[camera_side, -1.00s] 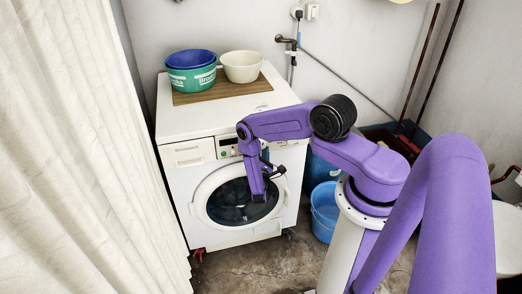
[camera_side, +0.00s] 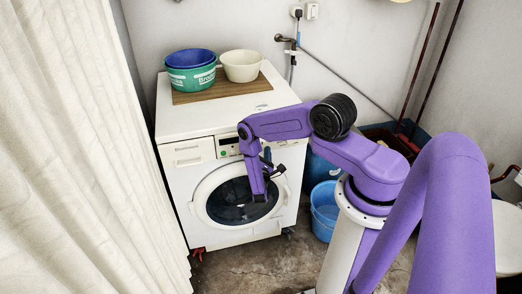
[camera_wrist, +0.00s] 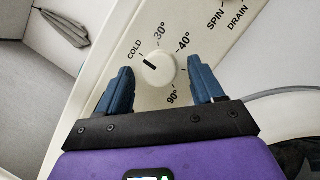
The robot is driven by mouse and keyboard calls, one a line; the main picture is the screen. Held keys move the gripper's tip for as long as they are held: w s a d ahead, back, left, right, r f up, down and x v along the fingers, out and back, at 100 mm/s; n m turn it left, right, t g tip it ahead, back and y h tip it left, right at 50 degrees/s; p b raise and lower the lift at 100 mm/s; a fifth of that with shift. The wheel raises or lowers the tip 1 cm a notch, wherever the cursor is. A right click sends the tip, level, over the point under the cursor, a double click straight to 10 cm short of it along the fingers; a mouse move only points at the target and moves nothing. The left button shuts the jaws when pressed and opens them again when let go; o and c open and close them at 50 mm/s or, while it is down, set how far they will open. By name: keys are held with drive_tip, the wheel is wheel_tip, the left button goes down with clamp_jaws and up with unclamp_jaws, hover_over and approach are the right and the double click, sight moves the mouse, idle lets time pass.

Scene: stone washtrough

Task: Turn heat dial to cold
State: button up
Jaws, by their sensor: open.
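The heat dial (camera_wrist: 158,69) is a round cream knob in the wrist view. Its short black mark lies on the upper left side and points towards the word COLD (camera_wrist: 135,48). The markings 30°, 40° and 90° run clockwise around it. My gripper (camera_wrist: 160,66) is open, with one blue finger to the left and one to the right of the dial. Whether either finger touches it, I cannot tell. In the side view, my arm hides the dial on the front panel of the white washing machine (camera_side: 185,185).
SPIN and DRAIN labels (camera_wrist: 226,14) sit at the upper right of the panel. Blue, green and cream basins (camera_side: 243,66) stand on a board on top of the machine. A blue bucket (camera_side: 325,212) is on the floor to the right, and a pale curtain (camera_side: 70,150) hangs at left.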

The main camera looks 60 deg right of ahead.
drive_tip(key=s+a, duration=0.6)
drive_tip(key=a, duration=0.5)
drive_tip(key=shift+s+a+f, duration=0.15)
drive_tip(key=shift+a+f, duration=0.05)
drive_tip(key=shift+a, duration=0.1)
idle(1.1)
